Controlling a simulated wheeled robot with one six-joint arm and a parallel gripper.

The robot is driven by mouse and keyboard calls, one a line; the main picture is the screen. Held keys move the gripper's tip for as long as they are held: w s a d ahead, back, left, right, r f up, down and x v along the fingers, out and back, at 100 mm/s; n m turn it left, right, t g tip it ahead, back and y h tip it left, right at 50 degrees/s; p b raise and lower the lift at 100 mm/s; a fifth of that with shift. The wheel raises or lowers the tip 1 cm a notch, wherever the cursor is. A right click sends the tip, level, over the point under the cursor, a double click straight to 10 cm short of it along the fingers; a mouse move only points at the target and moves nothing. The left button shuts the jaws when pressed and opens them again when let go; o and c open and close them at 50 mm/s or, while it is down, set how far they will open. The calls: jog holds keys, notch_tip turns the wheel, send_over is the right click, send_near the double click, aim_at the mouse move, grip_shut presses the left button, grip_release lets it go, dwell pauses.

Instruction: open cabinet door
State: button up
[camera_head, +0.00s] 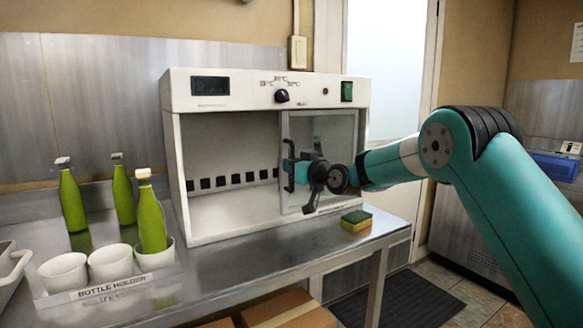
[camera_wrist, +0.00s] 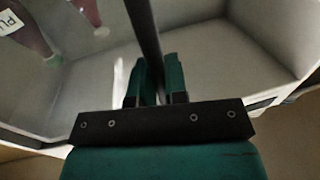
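The white cabinet (camera_head: 222,230) stands on the metal table with a control panel on top. Its framed glass door (camera_head: 338,140) covers the right part of the front. The left part of the front is uncovered, showing the pale interior. A dark upright handle (camera_head: 290,181) is at the door's left edge. My gripper (camera_head: 290,170) is at this handle. In the wrist view, the teal fingers of my gripper (camera_wrist: 158,80) stand on both sides of the dark handle bar (camera_wrist: 142,22) and appear closed on it. The exact finger contact is partly hidden.
A bottle holder (camera_head: 115,290) with white cups stands at the left front. Several green bottles (camera_head: 151,220) are there, one in a cup. A yellow-green sponge (camera_head: 356,221) lies near the table's right edge. Reddish bottles (camera_wrist: 27,35) show inside the cabinet in the wrist view.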

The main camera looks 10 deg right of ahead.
jog(key=o, duration=0.4)
jog(key=b+v, duration=0.4)
jog(key=v, duration=1.3)
jog(key=shift+s, duration=0.2)
jog(key=shift+d, duration=0.1)
